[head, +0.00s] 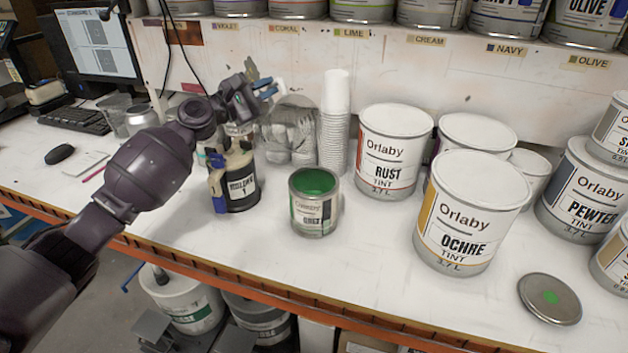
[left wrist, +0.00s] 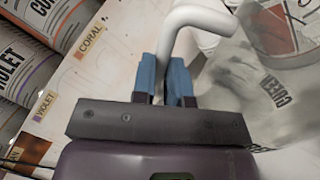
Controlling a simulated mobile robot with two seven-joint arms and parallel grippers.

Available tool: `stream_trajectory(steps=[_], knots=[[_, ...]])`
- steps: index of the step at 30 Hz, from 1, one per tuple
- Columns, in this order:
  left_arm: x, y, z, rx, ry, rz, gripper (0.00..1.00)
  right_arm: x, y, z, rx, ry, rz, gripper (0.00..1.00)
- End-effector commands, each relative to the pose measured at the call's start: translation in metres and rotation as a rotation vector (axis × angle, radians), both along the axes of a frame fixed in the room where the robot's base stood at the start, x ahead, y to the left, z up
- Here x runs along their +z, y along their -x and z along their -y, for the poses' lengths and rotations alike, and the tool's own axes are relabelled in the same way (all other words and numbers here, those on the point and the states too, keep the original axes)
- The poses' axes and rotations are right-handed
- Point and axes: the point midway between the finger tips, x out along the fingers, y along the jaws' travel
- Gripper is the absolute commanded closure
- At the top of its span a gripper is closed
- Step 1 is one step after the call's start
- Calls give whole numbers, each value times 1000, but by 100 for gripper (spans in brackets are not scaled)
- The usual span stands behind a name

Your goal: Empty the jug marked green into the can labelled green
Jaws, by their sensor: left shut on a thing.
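The jug (head: 290,128) is a greyish, see-through vessel at the back of the bench in the head view, left of a stack of white cups. In the left wrist view the jug (left wrist: 245,85) bears lettering that reads GREEN, turned over. My left gripper (head: 268,90) has its blue fingers shut on the jug's pale bent handle (left wrist: 185,22). I cannot tell whether the jug touches the bench. A small open can (head: 314,222) with green inside stands in front of the jug; its label is too small to read surely. My right gripper is not in view.
The ochre tint can (head: 468,220) and a lid with a green dot (head: 549,299) are at right. Bench front centre is clear.

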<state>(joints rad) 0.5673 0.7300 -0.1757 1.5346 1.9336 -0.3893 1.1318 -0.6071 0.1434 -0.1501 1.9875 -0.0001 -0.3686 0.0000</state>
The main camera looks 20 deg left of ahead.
Motion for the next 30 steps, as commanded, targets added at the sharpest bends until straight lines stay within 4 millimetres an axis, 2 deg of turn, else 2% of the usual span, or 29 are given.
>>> stream_trajectory(steps=[30], knots=[[11,5,5,1,-53,50,100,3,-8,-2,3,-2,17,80]])
